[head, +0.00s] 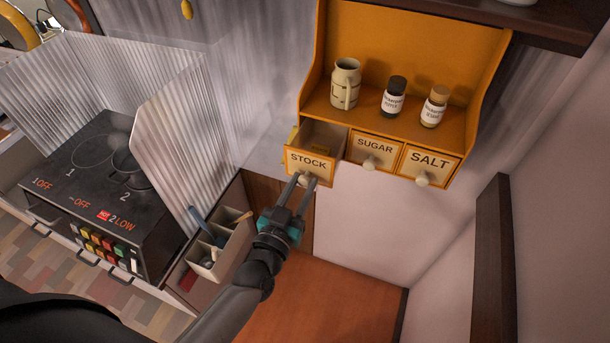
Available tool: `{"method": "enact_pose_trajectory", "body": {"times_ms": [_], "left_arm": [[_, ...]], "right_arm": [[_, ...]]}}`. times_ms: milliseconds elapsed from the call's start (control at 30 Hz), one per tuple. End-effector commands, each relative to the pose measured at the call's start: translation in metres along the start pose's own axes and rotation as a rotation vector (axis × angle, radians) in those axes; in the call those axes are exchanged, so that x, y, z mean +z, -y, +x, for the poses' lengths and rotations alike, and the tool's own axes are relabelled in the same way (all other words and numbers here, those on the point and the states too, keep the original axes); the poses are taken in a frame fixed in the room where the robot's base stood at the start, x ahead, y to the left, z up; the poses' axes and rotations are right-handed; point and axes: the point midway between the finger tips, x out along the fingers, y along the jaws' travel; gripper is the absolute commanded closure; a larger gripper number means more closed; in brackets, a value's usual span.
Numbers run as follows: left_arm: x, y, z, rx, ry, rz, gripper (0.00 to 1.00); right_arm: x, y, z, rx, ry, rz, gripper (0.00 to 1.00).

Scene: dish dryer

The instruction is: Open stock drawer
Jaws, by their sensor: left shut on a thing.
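The stock drawer (309,164) is the left one of three small drawers in a yellow wall shelf (399,57). My left gripper (306,180) comes up from below and is shut on the drawer's round knob, which is partly hidden between the fingers. My right gripper is not in view.
The sugar drawer (374,153) and salt drawer (431,166) are closed. A utensil holder (220,247) and a stove (93,188) with ribbed screens are at left.

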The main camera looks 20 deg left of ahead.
Motion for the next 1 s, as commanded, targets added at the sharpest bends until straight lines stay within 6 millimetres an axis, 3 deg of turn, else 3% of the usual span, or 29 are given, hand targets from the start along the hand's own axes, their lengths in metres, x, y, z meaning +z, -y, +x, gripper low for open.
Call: {"method": "enact_pose_trajectory", "body": {"times_ms": [167, 200, 433, 767, 1000], "left_arm": [[0.001, 0.000, 0.000, 0.000, 0.001, -0.002, 1.00], [0.001, 0.000, 0.000, 0.000, 0.001, -0.002, 0.62], [0.000, 0.000, 0.001, 0.000, 0.000, -0.002, 0.37], [0.000, 0.000, -0.002, 0.000, 0.000, -0.001, 0.36], [0.002, 0.000, -0.031, 0.001, 0.004, 0.000, 0.36]], "right_arm": [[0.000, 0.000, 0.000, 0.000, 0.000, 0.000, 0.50], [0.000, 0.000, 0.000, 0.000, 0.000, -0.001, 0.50], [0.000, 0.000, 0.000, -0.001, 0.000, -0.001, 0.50], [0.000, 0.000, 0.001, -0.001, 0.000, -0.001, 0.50], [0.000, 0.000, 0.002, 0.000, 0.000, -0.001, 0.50]]}}
